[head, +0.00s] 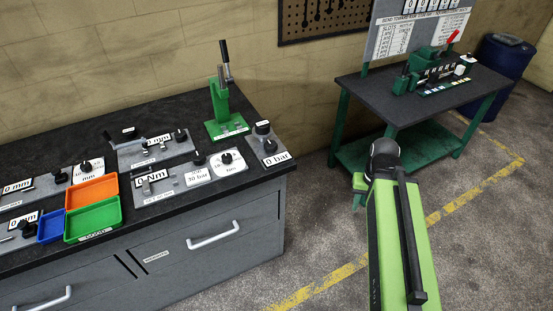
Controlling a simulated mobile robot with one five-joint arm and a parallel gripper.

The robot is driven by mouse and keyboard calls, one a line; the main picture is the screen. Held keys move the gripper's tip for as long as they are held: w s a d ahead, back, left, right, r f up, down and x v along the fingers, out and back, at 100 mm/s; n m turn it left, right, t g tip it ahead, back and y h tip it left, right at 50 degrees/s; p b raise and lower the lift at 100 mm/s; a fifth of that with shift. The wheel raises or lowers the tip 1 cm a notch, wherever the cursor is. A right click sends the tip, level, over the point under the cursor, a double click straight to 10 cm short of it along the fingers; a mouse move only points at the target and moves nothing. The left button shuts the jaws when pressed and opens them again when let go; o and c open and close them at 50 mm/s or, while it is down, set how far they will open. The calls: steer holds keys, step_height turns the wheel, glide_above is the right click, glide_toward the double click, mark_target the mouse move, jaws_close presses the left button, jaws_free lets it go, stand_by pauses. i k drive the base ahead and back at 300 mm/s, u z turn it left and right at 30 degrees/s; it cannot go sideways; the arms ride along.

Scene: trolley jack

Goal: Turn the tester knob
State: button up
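Several grey tester panels with black knobs lie on the dark bench at left. One panel labelled "0 bar" (276,158) has a black knob (270,146) and stands at the bench's right end. I cannot tell which knob is the tester knob. My gripper (360,188) is small and partly hidden behind my green arm, over the floor to the right of the bench. It is apart from every panel. Its fingers are not clear enough to show open or shut.
A green lever press (222,110) stands at the bench's back. Orange (92,191), green (92,220) and blue (50,226) trays sit at left. A green-legged table (400,105) with devices stands at right, near a blue barrel (503,65). The floor between is clear.

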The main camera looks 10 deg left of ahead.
mark_target(270, 146)
steer(key=u, duration=0.85)
steer(key=i, duration=0.95)
steer(key=z, duration=0.05)
steer(key=k, duration=0.5)
steer(key=z, duration=0.5)
steer(key=k, duration=0.85)
steer(key=u, duration=0.3)
steer(key=i, duration=1)
steer(key=u, duration=0.05)
